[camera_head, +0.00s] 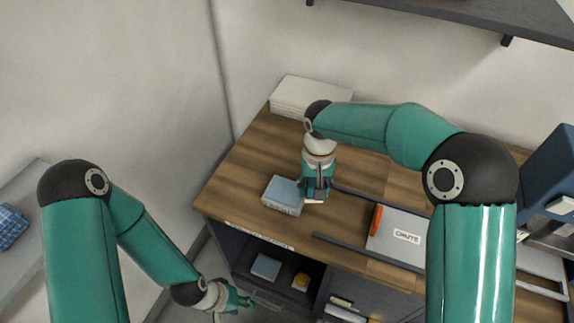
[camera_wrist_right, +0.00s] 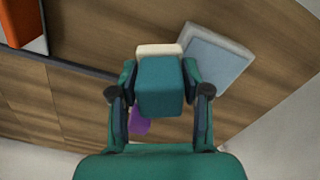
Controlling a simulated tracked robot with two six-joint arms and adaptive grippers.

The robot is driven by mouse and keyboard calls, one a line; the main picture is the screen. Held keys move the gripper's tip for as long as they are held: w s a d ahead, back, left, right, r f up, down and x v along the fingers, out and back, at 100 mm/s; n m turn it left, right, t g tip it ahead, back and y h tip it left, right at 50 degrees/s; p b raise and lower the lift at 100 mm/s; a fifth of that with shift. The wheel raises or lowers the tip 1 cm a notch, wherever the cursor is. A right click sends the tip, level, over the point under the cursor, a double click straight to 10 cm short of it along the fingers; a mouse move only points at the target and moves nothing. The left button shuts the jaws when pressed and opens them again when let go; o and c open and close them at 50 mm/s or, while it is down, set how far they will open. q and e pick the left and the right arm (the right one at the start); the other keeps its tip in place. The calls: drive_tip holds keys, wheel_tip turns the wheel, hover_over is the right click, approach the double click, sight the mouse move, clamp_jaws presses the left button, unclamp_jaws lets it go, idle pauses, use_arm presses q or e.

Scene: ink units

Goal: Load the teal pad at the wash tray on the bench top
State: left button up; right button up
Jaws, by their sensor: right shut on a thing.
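My right gripper (camera_head: 315,192) is low over the wooden bench top. In the right wrist view, its fingers (camera_wrist_right: 160,88) are shut on a teal block with a cream end, which looks like the teal pad (camera_wrist_right: 158,90). In the head view the gripper mostly hides it; a pale edge shows below the fingers. A pale blue square box (camera_head: 283,192) stands just left of this gripper; it also shows in the wrist view (camera_wrist_right: 215,57). I cannot tell whether it is the wash tray. My left gripper (camera_head: 236,301) hangs low, in front of the cabinet; its jaw gap is unclear.
A grey plate marked CHUTE (camera_head: 400,238) with an orange piece (camera_head: 376,220) is to the right. White stacked sheets (camera_head: 297,95) lie at the back. An open compartment below holds a blue block (camera_head: 266,266) and a yellow thing (camera_head: 300,281). A purple patch (camera_wrist_right: 139,122) shows beyond the fingers.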

sight(286, 192)
drive_tip(key=n, duration=0.1)
drive_tip(key=a+n, duration=0.1)
drive_tip(key=n, duration=0.1)
drive_tip(key=w+n, duration=0.1)
drive_tip(key=shift+a+r+n+b, duration=0.25)
drive_tip(key=shift+r+n+b, duration=0.05)
drive_tip(key=shift+r, duration=0.05)
drive_tip(key=n, duration=0.2)
drive_tip(key=a+n, duration=0.1)
drive_tip(key=n, duration=0.1)
drive_tip(key=w+a+r+n, duration=0.1)
drive_tip(key=n, duration=0.1)
drive_tip(key=shift+w+b, duration=0.1)
drive_tip(key=shift+b, duration=0.3)
drive_tip(key=n, duration=0.2)
drive_tip(key=a+r+n, duration=0.1)
drive_tip(key=n, duration=0.1)
drive_tip(key=a+n, duration=0.1)
drive_tip(key=n, duration=0.1)
drive_tip(key=shift+w+r+n+b, duration=0.15)
drive_tip(key=shift+w+n+b, duration=0.15)
drive_tip(key=shift+w, duration=0.05)
drive_tip(key=f+n+b, duration=0.1)
drive_tip(key=b, duration=0.1)
drive_tip(key=a+f+n+b, duration=0.1)
drive_tip(key=f+n+b, duration=0.3)
drive_tip(key=shift+w+a+b, duration=0.1)
drive_tip(key=shift+a+b, duration=0.15)
drive_tip(key=shift+b, duration=0.1)
drive_tip(key=shift+f, duration=0.4)
